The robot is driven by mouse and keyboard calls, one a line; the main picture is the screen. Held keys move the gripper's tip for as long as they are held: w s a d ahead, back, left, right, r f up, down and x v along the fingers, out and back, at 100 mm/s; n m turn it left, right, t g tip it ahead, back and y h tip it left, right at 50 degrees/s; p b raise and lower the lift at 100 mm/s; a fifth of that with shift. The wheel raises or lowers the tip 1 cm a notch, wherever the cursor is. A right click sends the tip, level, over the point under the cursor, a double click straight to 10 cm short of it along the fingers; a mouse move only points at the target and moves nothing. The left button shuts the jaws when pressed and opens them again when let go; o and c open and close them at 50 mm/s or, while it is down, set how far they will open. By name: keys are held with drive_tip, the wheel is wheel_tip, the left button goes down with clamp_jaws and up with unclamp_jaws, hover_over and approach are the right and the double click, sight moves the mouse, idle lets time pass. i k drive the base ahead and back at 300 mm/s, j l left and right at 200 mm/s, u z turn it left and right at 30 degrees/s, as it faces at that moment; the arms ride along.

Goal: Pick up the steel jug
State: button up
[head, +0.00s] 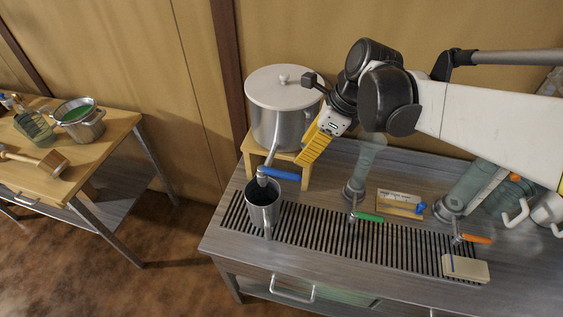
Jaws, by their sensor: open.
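The steel jug (263,208) stands upright on the slotted drain grate at the left end of the metal counter. Its dark open mouth faces up, below a tap with a blue handle (282,174). What looks like its handle is on the near side. My gripper (308,151), with a yellow finger showing, is above and to the right of the jug, in front of the large pot. It is open and apart from the jug. Its other finger is hard to make out.
A large lidded pot (284,112) stands on a wooden stand behind the jug. Taps with green (368,217) and orange (476,239) handles rise over the grate to the right. A pale block (465,268) lies at the right. The counter's front left edge is clear.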

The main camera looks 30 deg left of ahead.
sight(263, 203)
drive_tip(key=u, duration=1.75)
drive_tip(key=k+l+z, duration=0.2)
drive_tip(key=l, duration=0.45)
drive_tip(key=l+z, duration=0.25)
drive_tip(key=l, duration=0.4)
